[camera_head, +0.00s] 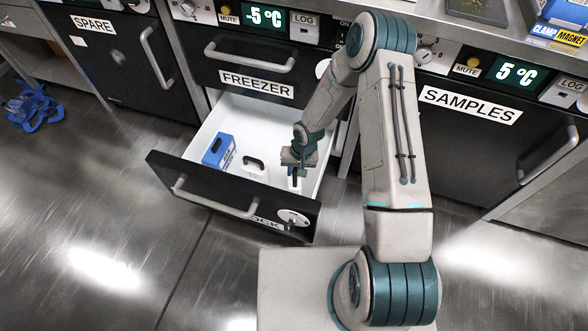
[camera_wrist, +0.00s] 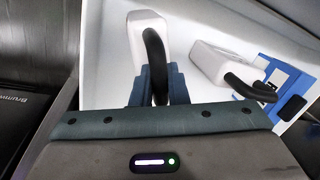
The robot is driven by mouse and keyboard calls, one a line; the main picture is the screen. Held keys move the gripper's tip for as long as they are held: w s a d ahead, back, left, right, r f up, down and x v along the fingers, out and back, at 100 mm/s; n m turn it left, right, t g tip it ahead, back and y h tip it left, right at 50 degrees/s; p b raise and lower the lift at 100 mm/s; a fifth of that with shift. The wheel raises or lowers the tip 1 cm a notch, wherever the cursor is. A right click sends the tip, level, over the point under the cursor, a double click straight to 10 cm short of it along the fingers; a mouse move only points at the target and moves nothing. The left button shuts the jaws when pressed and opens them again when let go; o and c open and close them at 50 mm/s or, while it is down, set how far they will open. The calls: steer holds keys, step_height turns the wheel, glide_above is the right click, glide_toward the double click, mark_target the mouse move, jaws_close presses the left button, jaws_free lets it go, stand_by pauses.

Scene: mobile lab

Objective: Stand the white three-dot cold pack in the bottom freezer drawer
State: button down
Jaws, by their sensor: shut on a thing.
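The bottom freezer drawer (camera_head: 228,106) is pulled open, with a white inside. My gripper (camera_head: 297,166) is down in its right part. In the wrist view my gripper's fingers (camera_wrist: 159,88) are closed on the black handle of a white cold pack (camera_wrist: 143,20). In the head view only a little of this pack (camera_head: 295,184) shows below the gripper. No dots can be seen on it, and I cannot tell whether its base touches the drawer floor.
Another white pack (camera_head: 253,172) with a black handle stands left of the held one. A blue box-like pack (camera_head: 218,151) stands farther left in the drawer. The drawer front (camera_head: 190,200) has a long handle. Blue straps (camera_head: 35,105) lie on the floor at far left.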

steer(key=shift+f, duration=0.1)
steer(key=c, duration=1.3)
jaws_free()
steer(key=shift+c, duration=0.2)
step_height(320, 180, up, 14)
steer(key=d+p, duration=0.2)
steer(key=p, duration=0.3)
steer(key=shift+d+f, duration=0.2)
steer(key=shift+d, duration=0.15)
